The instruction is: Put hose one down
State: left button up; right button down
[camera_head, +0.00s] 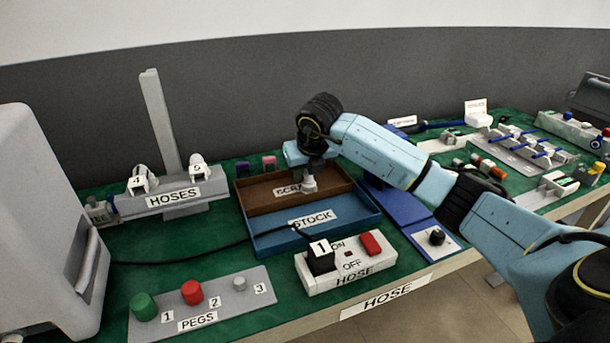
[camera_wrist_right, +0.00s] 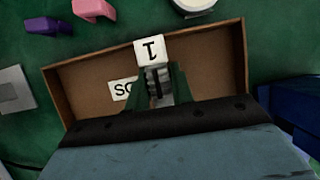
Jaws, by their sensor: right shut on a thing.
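My right gripper (camera_head: 309,176) is over the brown scrap tray (camera_head: 262,208) in the head view. It is shut on hose one (camera_head: 309,187), a small pale piece mostly hidden by the gripper there. In the right wrist view the gripper (camera_wrist_right: 160,85) has its green fingers on either side of the grey ribbed body of hose one, whose white block (camera_wrist_right: 151,51) bears a 1. The tray (camera_wrist_right: 215,62) lies beneath it. I cannot tell whether the hose touches the tray floor. My left gripper is not in view.
A blue stock tray (camera_head: 345,222) lies in front of the scrap tray. A hoses rack (camera_head: 215,188) with two white pieces and a tall grey post stands left. A white switch box (camera_head: 385,262) with a black plug (camera_head: 320,262) and a pegs board (camera_head: 240,305) are nearer.

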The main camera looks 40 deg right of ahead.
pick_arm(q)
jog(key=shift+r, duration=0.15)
pick_arm(e)
jog(key=c, duration=1.6)
grip_release()
jog(key=shift+f, duration=0.15)
jog(key=shift+c, duration=0.2)
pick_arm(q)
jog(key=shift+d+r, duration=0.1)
pick_arm(e)
jog(key=o, duration=0.4)
jog(key=shift+o, duration=0.2)
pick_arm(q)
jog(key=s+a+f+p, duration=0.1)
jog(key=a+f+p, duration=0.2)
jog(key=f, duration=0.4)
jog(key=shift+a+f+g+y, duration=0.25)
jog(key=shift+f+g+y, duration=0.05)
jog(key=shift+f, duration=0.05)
pick_arm(e)
jog(key=v, duration=1.2)
jog(key=shift+r, duration=0.2)
